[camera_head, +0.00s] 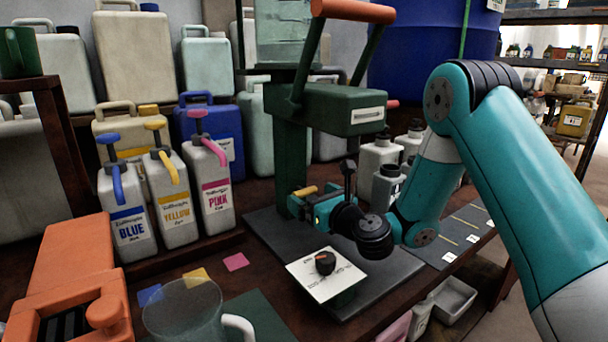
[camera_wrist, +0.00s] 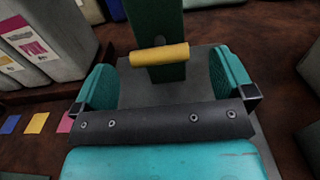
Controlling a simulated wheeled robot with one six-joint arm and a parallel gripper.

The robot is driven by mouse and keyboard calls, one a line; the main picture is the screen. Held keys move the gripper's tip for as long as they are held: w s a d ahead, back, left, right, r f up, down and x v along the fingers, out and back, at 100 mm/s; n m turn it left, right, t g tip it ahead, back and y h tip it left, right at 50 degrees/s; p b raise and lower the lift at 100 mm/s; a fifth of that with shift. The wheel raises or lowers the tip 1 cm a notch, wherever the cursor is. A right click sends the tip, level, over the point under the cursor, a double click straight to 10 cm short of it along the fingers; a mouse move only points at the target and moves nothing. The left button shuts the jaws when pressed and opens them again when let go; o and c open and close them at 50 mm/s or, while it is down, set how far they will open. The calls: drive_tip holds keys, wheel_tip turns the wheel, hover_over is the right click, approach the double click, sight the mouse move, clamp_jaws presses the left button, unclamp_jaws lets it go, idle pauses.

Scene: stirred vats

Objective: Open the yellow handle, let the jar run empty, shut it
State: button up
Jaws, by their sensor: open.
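The yellow handle (camera_head: 305,190) is a short bar on the front of the green column of the stand. In the wrist view the yellow handle (camera_wrist: 160,54) lies roughly crosswise just beyond my gripper (camera_wrist: 165,80), between the lines of its two green fingers. My gripper (camera_head: 312,205) is open and empty, with a visible gap to each side of the handle. A clear, pale jar (camera_head: 285,38) sits on top of the stand, cut off by the picture's upper edge; its liquid level is hard to tell.
Blue (camera_head: 127,215), yellow (camera_head: 174,200) and pink (camera_head: 209,190) dye bottles stand left. A knob on a white dial plate (camera_head: 326,275) is in front of the stand. A clear jug (camera_head: 185,312) stands at the front left. An orange-handled lever (camera_head: 353,11) rises above the stand.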

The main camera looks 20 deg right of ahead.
sight(307, 194)
drive_tip(key=shift+w+a+r+p, duration=0.15)
drive_tip(key=shift+w+a+p, duration=0.05)
drive_tip(key=shift+w+p, duration=0.3)
drive_tip(key=shift+w+a+r+p, duration=0.15)
drive_tip(key=shift+w+p, duration=0.3)
drive_tip(key=shift+w, duration=0.05)
drive_tip(key=shift+w+a+f+p, duration=0.2)
drive_tip(key=shift+w+f+p, duration=0.1)
drive_tip(key=shift+w+p, duration=0.3)
drive_tip(key=c, duration=0.8)
